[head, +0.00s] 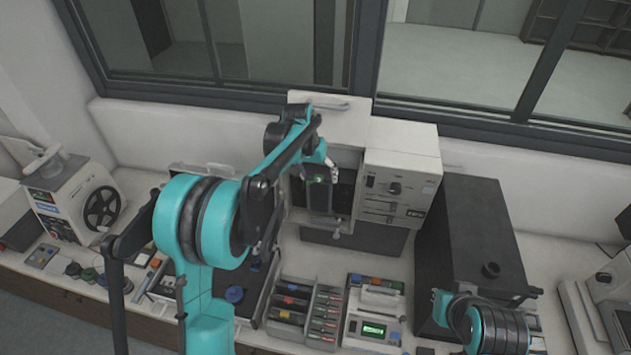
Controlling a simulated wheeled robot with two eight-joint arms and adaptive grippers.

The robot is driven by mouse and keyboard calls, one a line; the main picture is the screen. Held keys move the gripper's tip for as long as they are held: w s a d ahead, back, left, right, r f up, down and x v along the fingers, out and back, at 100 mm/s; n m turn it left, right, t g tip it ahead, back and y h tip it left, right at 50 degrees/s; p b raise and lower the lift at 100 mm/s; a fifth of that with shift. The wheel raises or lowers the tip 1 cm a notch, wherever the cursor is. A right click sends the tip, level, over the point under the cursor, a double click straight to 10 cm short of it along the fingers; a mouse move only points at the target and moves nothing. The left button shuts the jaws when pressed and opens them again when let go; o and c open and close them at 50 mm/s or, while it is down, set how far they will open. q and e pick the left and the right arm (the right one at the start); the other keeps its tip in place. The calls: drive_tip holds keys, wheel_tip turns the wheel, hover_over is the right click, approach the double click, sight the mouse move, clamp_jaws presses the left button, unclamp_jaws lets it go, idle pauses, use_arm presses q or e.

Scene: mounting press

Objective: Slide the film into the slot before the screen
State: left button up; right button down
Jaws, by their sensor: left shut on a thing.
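The white instrument (403,165) stands against the back wall, with a dark opening at its left side and a lid (330,118) with a handle raised above it. My left gripper (322,168) is at this opening, shut on a thin dark framed sheet, which looks like the film (319,198). The film hangs roughly upright in front of the opening, with a small green glow near its top. I cannot tell whether its lower edge is inside the slot; the slot and screen are not clearly distinguishable. My right arm shows at the lower right, but its gripper does not.
A tall black box (470,245) stands right of the instrument. In front are a tray of coloured items (307,310) and a device with a green display (374,328). A machine with a black handwheel (101,207) stands far left. Windows lie behind.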

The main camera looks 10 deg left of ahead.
use_arm(q)
drive_tip(key=shift+w+f, duration=0.1)
drive_tip(key=shift+w, duration=0.6)
drive_tip(key=shift+s, duration=0.1)
drive_tip(key=shift+w+b, duration=0.25)
drive_tip(key=shift+b, duration=0.15)
drive_tip(key=shift+s, duration=0.1)
drive_tip(key=shift+w, duration=0.2)
idle(0.3)
drive_tip(key=shift+w, duration=1.4)
drive_tip(key=shift+f, duration=0.1)
